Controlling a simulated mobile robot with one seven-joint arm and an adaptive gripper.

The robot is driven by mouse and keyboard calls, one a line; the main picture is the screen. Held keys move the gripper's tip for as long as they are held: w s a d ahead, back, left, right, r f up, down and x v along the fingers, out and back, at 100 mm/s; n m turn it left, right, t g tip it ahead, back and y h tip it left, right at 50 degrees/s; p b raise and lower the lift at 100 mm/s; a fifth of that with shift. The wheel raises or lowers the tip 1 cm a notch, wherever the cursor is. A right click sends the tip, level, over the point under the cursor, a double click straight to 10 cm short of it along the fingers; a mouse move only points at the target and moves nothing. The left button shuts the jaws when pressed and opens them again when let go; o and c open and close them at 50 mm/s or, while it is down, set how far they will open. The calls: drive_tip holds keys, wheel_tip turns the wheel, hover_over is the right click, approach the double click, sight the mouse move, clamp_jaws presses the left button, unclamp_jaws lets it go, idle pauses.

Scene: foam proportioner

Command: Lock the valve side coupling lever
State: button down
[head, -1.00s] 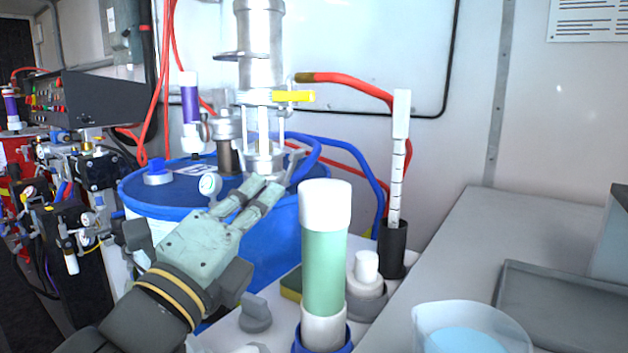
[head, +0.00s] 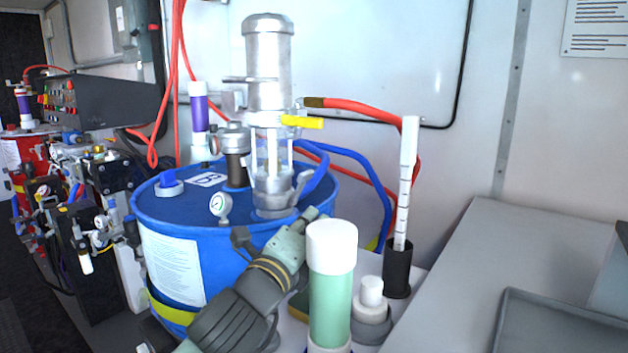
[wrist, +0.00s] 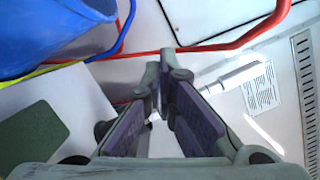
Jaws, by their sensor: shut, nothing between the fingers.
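A silver pump (head: 268,60) stands upright on the blue drum (head: 215,262). A yellow lever (head: 302,121) sticks out to the right from its body, near the end of the red hose (head: 350,105). Grey metal fittings sit at the pump's foot, beside the blue hose (head: 345,160). I cannot tell for sure which part is the valve side coupling lever. My gripper (head: 312,213) is in front of the drum, low and right of the pump's foot, partly behind the green bottle. In the wrist view my gripper (wrist: 158,62) has its fingertips together and holds nothing.
The white-capped green bottle (head: 331,285) stands close in front of my gripper. A tall white measuring stick (head: 406,180) in a black holder (head: 398,272) is to its right. A grey tray (head: 560,320) lies on the bench. A pressure gauge (head: 220,205) sits on the drum.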

sight(300, 189)
drive_tip(key=w+r+p, duration=0.2)
drive_tip(key=w+p, duration=0.1)
drive_tip(key=w, duration=0.6)
drive_tip(key=shift+r, duration=0.35)
drive_tip(key=n, duration=0.1)
drive_tip(key=a+r+n+p, duration=0.1)
drive_tip(key=shift+w+r+n+y, duration=0.25)
drive_tip(key=shift+w+n+y, duration=0.05)
drive_tip(key=shift+w+n, duration=0.1)
drive_tip(key=shift+d, duration=0.1)
